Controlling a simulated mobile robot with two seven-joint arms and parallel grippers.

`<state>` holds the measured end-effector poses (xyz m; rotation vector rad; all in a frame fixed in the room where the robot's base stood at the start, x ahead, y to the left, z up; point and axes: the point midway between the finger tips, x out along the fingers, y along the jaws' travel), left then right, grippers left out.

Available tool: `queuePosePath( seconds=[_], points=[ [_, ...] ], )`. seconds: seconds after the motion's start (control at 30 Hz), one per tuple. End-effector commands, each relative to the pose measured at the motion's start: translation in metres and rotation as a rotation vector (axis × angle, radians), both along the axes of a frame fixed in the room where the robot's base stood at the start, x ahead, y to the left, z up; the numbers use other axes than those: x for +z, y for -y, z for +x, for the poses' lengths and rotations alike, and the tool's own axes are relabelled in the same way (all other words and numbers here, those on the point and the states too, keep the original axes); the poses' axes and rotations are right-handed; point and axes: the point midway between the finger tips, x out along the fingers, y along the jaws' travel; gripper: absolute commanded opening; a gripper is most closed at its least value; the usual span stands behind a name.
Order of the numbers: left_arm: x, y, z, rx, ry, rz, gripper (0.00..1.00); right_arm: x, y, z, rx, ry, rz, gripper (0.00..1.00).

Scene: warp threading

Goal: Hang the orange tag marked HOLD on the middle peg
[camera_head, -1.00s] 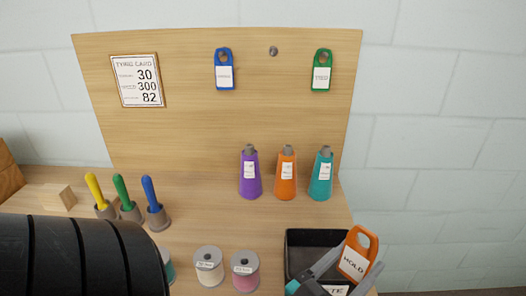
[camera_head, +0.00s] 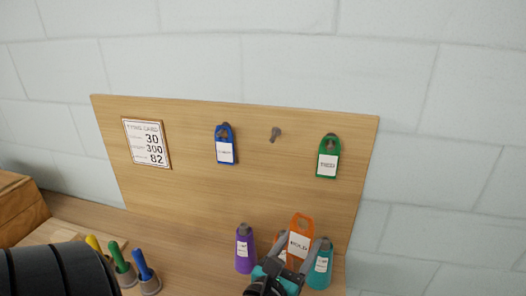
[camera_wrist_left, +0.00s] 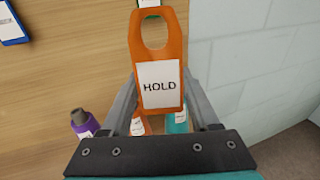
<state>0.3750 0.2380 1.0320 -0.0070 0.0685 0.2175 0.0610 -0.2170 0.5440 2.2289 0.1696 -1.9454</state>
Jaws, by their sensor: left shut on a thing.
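The orange tag marked HOLD (camera_head: 299,241) is upright in my left gripper (camera_head: 289,254), in front of the cones and below the pegs. In the left wrist view the tag (camera_wrist_left: 158,62) stands between the two fingers of the gripper (camera_wrist_left: 160,105), with its hole at the top and its label facing the camera. The middle peg (camera_head: 275,134) is bare. A blue tag (camera_head: 225,146) hangs on the peg to its left and a green tag (camera_head: 328,157) on the peg to its right. My right gripper is not in view.
A purple cone (camera_head: 244,250) and a teal cone (camera_head: 321,266) stand either side of the held tag; an orange cone is mostly hidden behind it. A white card (camera_head: 147,143) is on the board (camera_head: 180,187). Coloured-handled tools (camera_head: 122,260) stand at lower left.

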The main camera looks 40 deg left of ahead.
Motion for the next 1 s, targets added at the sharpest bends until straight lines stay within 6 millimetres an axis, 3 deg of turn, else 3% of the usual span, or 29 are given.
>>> queuePosePath(
  seconds=[0.03, 0.6, 0.8, 1.0],
  points=[
    [0.018, -0.008, 0.003, 0.020, -0.005, -0.003, 0.26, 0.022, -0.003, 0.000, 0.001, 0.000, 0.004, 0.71],
    [0.093, -0.088, 0.015, 0.222, -0.062, -0.026, 0.26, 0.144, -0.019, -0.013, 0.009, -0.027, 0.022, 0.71],
    [0.106, -0.106, 0.014, 0.271, -0.075, -0.030, 0.26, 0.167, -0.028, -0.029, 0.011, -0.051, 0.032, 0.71],
    [0.108, -0.112, 0.014, 0.287, -0.079, -0.031, 0.26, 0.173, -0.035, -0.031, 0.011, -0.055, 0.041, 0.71]
  ],
)
